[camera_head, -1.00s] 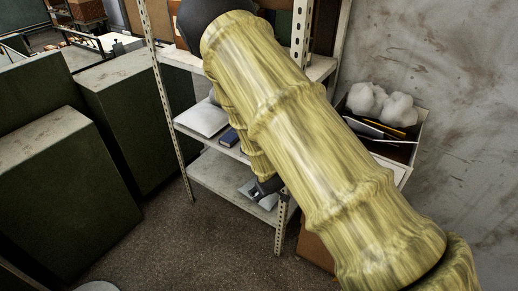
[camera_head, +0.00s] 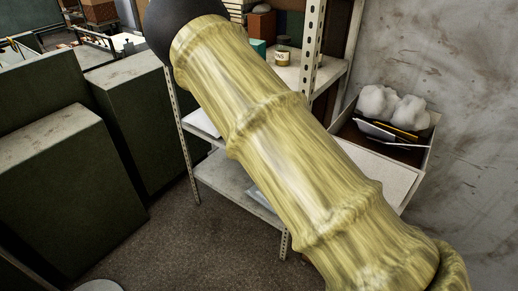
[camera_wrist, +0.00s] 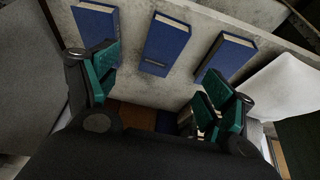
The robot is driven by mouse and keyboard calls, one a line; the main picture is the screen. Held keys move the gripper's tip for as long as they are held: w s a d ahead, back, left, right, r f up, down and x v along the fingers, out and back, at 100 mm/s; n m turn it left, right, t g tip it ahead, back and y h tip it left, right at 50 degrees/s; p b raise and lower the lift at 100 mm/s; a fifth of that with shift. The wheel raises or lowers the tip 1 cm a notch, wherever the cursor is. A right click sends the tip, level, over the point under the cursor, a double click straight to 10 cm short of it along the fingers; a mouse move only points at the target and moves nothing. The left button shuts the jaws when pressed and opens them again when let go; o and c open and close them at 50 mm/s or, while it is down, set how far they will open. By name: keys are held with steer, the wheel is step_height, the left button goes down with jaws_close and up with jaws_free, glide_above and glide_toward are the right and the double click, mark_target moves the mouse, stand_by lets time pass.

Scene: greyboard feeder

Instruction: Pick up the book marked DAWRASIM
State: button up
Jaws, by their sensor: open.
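Three blue books lie in a row on a pale shelf board (camera_wrist: 135,85) in the wrist view: a left book (camera_wrist: 97,24), a middle book (camera_wrist: 167,42) and a right book (camera_wrist: 226,57). The middle book has a small pale marking near its lower edge, too small to read, so I cannot tell which book is marked DAWRASIM. My gripper (camera_wrist: 165,92) is open, its teal-padded fingers wide apart with nothing between them. The middle book lies just above the gap in the picture. In the head view my arm hides the gripper and books.
In the head view a metal shelf unit (camera_head: 240,185) stands behind my arm, with a jar (camera_head: 283,52) on its upper board. A box with white fluffy lumps (camera_head: 391,104) stands at the right. Dark green cabinets (camera_head: 60,190) fill the left. A white object (camera_wrist: 280,95) lies beside the right book.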

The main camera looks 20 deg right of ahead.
steer(key=shift+m, duration=0.4)
steer(key=shift+a+p+x, duration=0.2)
steer(key=shift+p+x, duration=0.1)
steer(key=shift+x, duration=2.25)
steer(key=shift+a+p+x, duration=0.2)
steer(key=shift+p+x, duration=0.1)
steer(key=shift+x, duration=2.25)
steer(key=shift+f, duration=0.1)
steer(key=c, duration=1.2)
